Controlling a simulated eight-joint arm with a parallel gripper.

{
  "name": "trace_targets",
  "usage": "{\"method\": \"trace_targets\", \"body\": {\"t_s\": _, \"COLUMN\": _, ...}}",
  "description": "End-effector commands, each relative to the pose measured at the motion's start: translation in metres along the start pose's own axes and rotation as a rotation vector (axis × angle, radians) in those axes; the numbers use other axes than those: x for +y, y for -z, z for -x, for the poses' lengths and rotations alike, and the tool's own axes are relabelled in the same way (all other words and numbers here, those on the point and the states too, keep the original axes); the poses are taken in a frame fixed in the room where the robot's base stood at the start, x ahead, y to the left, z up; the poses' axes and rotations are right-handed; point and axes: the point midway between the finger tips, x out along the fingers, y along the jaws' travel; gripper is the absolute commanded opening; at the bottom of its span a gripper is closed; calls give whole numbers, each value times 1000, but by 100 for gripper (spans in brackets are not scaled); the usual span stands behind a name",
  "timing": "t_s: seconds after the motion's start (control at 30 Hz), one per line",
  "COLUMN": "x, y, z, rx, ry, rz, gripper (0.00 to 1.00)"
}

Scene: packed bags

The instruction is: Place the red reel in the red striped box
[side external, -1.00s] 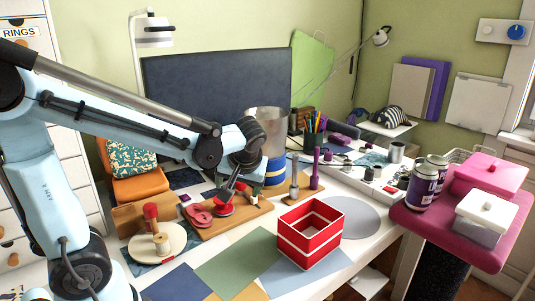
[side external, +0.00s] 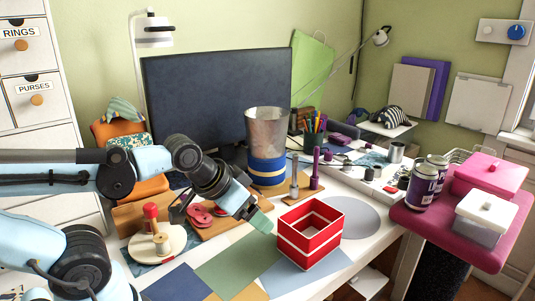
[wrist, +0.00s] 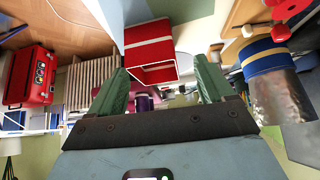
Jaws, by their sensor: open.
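The red striped box (side external: 310,238), red with white bands and open at the top, stands at the table's front edge. It also shows in the wrist view (wrist: 150,45), ahead of the fingers. Red rounded pieces, likely including the red reel (side external: 201,216), lie on a wooden board left of the box, partly hidden by my arm; red parts also show at the wrist view's upper right. My gripper (side external: 262,222) is just left of the box, above the table. Its green fingers are apart, with nothing visible held. The box's floor is hidden.
A cream reel with a red-topped post (side external: 152,238) stands at left. A metal cylinder with a blue band (side external: 267,140) stands behind the board. Two purple cans (side external: 424,183) sit on the pink stand at right. Flat coloured sheets lie in front.

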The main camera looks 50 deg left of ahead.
Motion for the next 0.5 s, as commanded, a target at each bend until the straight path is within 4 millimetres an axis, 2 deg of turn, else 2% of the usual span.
{"method": "trace_targets", "body": {"t_s": 0.17, "x": -3, "y": 2, "z": 0, "rx": -9, "ry": 6, "rz": 12, "gripper": 81}}
{"method": "trace_targets", "body": {"t_s": 0.27, "x": -12, "y": 9, "z": 1, "rx": -40, "ry": 25, "rz": 59, "gripper": 81}}
{"method": "trace_targets", "body": {"t_s": 0.37, "x": -31, "y": 21, "z": 2, "rx": -98, "ry": 59, "rz": 147, "gripper": 81}}
{"method": "trace_targets", "body": {"t_s": 0.5, "x": -66, "y": 38, "z": 0, "rx": -202, "ry": 116, "rz": 309, "gripper": 81}}
